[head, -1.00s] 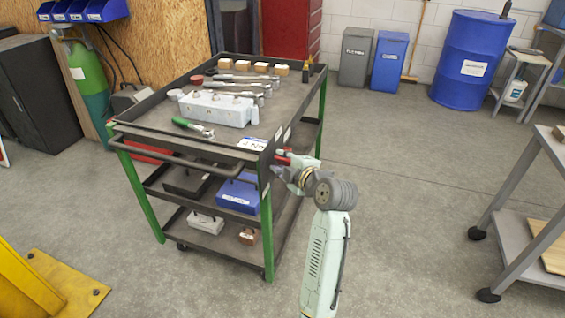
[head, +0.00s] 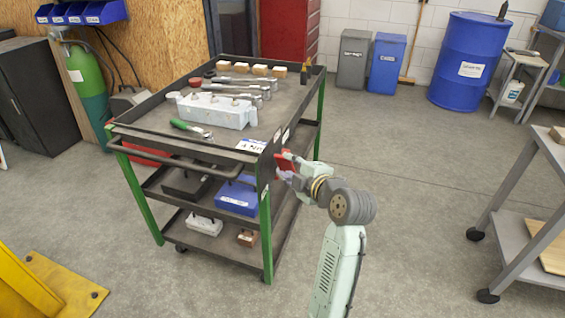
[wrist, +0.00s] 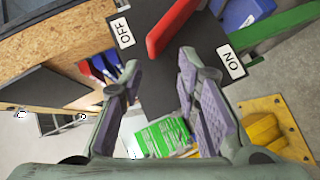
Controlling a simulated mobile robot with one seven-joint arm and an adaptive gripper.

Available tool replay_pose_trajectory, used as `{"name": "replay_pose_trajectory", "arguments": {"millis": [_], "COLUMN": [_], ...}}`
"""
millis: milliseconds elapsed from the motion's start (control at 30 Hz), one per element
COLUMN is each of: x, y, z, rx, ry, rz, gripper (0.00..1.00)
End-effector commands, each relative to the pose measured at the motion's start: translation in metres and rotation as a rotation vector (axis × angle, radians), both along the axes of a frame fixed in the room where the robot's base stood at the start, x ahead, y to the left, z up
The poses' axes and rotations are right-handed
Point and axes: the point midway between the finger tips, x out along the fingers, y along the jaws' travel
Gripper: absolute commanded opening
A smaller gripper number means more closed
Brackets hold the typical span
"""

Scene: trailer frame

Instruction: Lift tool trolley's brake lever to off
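The tool trolley (head: 150,125) has green legs and dark shelves. Its red brake lever (head: 285,163) is on the right end panel, partly hidden by my gripper. In the wrist view the red lever (wrist: 172,28) crosses a dark plate with an OFF label (wrist: 122,32) on the left and an ON label (wrist: 230,63) on the right. Its lower end in the picture appears nearer to OFF. My gripper (wrist: 158,68) is open, with nothing between its fingertips; the lever is just beyond them. It also shows beside the panel in the head view (head: 298,172).
The trolley top carries a grey case (head: 215,110), a green-handled tool (head: 190,128) and several wrenches. A yellow base (head: 45,285) is at front left. A grey table (head: 530,170) stands at right. Floor between trolley and table is clear.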

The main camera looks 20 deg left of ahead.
Motion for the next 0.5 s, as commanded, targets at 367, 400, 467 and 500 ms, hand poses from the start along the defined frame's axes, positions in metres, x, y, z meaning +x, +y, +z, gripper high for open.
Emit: {"name": "replay_pose_trajectory", "arguments": {"millis": [367,400,467,500], "x": [-0.041,-0.042,-0.044,-0.044], "y": [-0.042,-0.043,-0.044,-0.045], "z": [0.02,0.021,0.022,0.022], "rx": [0.001,0.001,0.002,0.002], "ry": [-0.006,-0.006,-0.006,-0.006], "rz": [-0.001,-0.001,0.0,0.0], "gripper": [0.3,0.3,0.3,0.3]}}
